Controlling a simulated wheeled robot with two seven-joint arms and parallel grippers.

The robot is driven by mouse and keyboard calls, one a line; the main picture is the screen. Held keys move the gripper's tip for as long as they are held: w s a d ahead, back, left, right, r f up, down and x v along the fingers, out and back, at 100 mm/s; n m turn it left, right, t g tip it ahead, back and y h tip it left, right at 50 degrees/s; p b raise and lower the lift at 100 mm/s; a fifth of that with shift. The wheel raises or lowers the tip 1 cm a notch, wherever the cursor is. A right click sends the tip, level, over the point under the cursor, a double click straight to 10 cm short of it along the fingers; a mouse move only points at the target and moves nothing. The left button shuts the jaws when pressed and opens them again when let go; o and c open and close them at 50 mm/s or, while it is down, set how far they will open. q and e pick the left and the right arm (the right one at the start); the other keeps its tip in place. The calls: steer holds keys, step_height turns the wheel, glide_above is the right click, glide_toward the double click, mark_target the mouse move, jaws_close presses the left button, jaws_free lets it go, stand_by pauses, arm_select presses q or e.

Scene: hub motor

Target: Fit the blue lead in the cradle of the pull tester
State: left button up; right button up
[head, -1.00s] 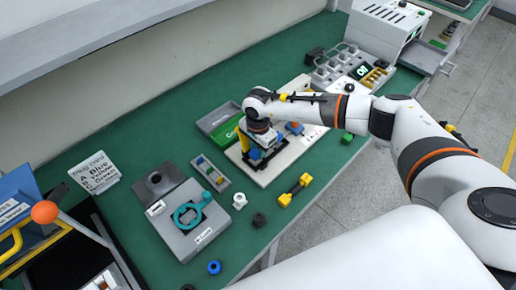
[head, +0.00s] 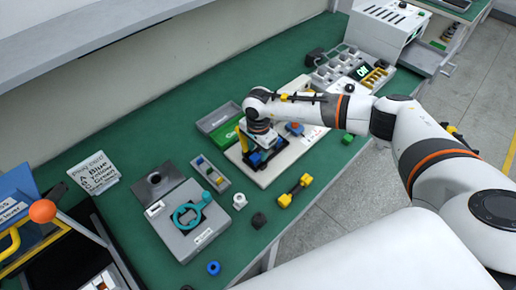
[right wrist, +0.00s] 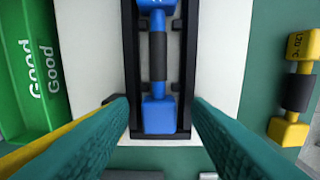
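The blue lead (right wrist: 159,112), two blue blocks joined by a dark middle, lies lengthwise between the black walls of the cradle (right wrist: 131,70) in the right wrist view. The pull tester's pale base (head: 267,177) shows in the head view. My right gripper (right wrist: 158,103) points down over the lead's near end, with its teal fingers apart and gaps on both sides of the blue block. In the head view my right gripper (head: 262,147) partly hides the cradle and lead. The lead's far end is cut off in the wrist view. My left gripper is out of view.
A green "Good" tray (right wrist: 28,75) lies left of the tester. A yellow lead (head: 295,190) lies to its right on the green bench. A grey fixture with a teal ring (head: 188,215) and a small compartment tray (head: 210,172) stand nearer the left.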

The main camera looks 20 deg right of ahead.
steer(key=shift+s+f, duration=0.4)
steer(key=shift+f, duration=0.05)
step_height(320, 180, up, 13)
steer(key=b, duration=0.3)
steer(key=shift+w, duration=0.25)
steer(key=shift+f, duration=0.15)
